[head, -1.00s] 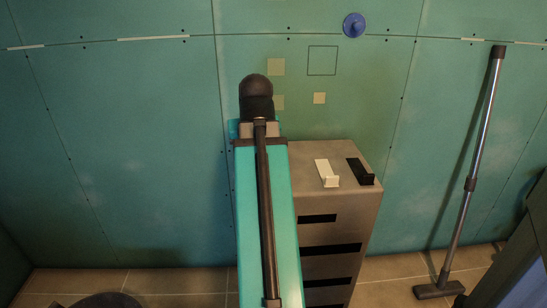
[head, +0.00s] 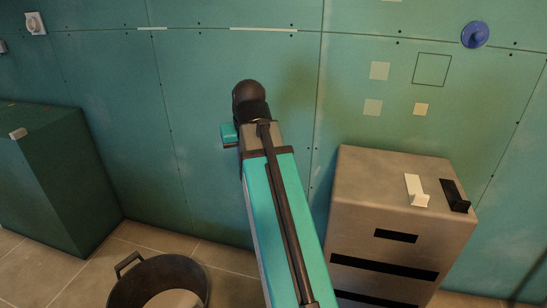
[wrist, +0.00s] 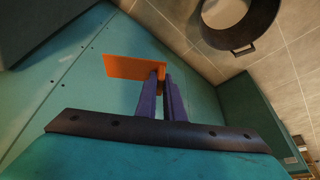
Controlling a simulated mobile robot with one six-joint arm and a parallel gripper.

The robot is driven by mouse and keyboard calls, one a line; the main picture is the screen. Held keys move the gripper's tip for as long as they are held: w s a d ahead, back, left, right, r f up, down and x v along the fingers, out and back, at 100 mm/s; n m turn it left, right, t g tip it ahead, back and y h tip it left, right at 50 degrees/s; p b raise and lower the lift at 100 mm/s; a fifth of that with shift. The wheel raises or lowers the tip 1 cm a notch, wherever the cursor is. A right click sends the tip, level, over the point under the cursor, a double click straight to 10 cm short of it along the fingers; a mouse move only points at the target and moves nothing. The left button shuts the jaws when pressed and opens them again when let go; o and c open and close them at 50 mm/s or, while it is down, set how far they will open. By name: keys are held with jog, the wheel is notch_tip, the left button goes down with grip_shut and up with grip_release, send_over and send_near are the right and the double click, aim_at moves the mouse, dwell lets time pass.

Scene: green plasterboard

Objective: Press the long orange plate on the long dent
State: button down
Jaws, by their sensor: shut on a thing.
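The orange plate (wrist: 130,67) shows in the wrist view, gripped near its right end and standing out to the left of the fingers. My gripper (wrist: 161,74) has two dark purple fingers shut on it. The plate appears clear of the green wall (wrist: 75,85). In the head view my arm hides the gripper and the plate. I cannot tell for certain which mark is the long dent; pale long strips, one at the centre (head: 264,29) and one further left (head: 152,28), lie along the wall's horizontal seam.
A grey-brown cabinet (head: 360,205) with a white hook (head: 412,185) and a black hook (head: 452,190) stands right of my arm. A dark bucket (head: 135,290) is on the floor, and a green box (head: 45,175) stands left. A blue knob (head: 475,35) and pale squares (head: 380,70) mark the wall.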

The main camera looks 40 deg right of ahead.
jog(key=w+a+f+n, duration=0.1)
jog(key=w+a, duration=0.3)
jog(key=a, duration=0.8)
jog(key=w+a+f+n+y, duration=0.1)
jog(key=w+a+n, duration=0.2)
jog(key=a, duration=0.9)
jog(key=shift+w+y, duration=0.3)
jog(key=shift+w, duration=0.45)
jog(key=shift+f, duration=0.1)
